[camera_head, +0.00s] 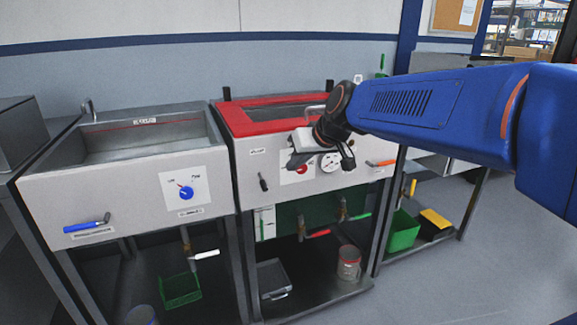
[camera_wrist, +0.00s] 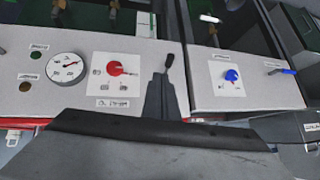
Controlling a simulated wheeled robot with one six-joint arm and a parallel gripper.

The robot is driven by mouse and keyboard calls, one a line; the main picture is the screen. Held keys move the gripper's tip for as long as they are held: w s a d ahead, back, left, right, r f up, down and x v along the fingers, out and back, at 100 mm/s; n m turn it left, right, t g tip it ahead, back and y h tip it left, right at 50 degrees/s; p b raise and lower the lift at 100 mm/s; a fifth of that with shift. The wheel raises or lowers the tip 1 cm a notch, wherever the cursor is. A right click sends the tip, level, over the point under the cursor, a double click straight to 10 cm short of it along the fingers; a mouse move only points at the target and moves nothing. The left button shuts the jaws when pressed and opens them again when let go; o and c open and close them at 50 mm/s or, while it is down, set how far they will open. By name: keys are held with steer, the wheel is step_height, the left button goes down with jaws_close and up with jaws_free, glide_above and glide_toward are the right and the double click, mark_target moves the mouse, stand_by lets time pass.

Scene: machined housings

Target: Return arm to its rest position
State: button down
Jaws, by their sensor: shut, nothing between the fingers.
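My gripper (camera_head: 298,161) hangs in front of the red-rimmed sink unit (camera_head: 229,118) in the head view, at the end of my blue arm. In the wrist view its fingers (camera_wrist: 166,88) are together and hold nothing. A black lever (camera_head: 262,182) on the white panel is left of and below my gripper in the head view. In the wrist view the lever (camera_wrist: 170,62) appears just beyond the fingertips; I cannot tell the exact gap. My arm is stretched out from the right, and part of the panel is hidden behind the wrist.
The panel carries a red knob (camera_wrist: 115,68) and a gauge (camera_head: 331,162). An orange-handled lever (camera_head: 382,163) is to their right. A second sink unit (camera_head: 101,194) with a blue dial (camera_head: 186,193) stands left. The grey floor (camera_head: 446,280) at lower right is clear.

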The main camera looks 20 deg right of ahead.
steer(key=shift+s+r, duration=0.2)
steer(key=shift+s, duration=0.15)
stand_by(0.3)
steer(key=s+f+g+h, duration=0.1)
steer(key=s+f+g, duration=0.1)
steer(key=s+f, duration=0.75)
steer(key=s+f+g+h, duration=0.15)
steer(key=s+f, duration=0.35)
steer(key=s, duration=1)
steer(key=w+r+m+g+y, duration=0.25)
steer(key=w+m, duration=0.25)
steer(key=w, duration=0.3)
steer(key=w+r+m+g+y, duration=0.1)
steer(key=w+r+m+y, duration=0.3)
steer(key=w, duration=0.3)
steer(key=w+d+r+m+y, duration=0.2)
steer(key=w+d, duration=0.1)
steer(key=w, duration=0.3)
steer(key=w+d+r+m+t+y, duration=0.1)
steer(key=w+d+m, duration=0.2)
steer(key=w, duration=0.3)
steer(key=w+d+r+m+y, duration=0.2)
steer(key=w+d, duration=0.2)
steer(key=w, duration=0.1)
steer(key=x, duration=0.9)
steer(key=w+x, duration=0.1)
steer(key=x, duration=0.4)
steer(key=shift+a, duration=0.15)
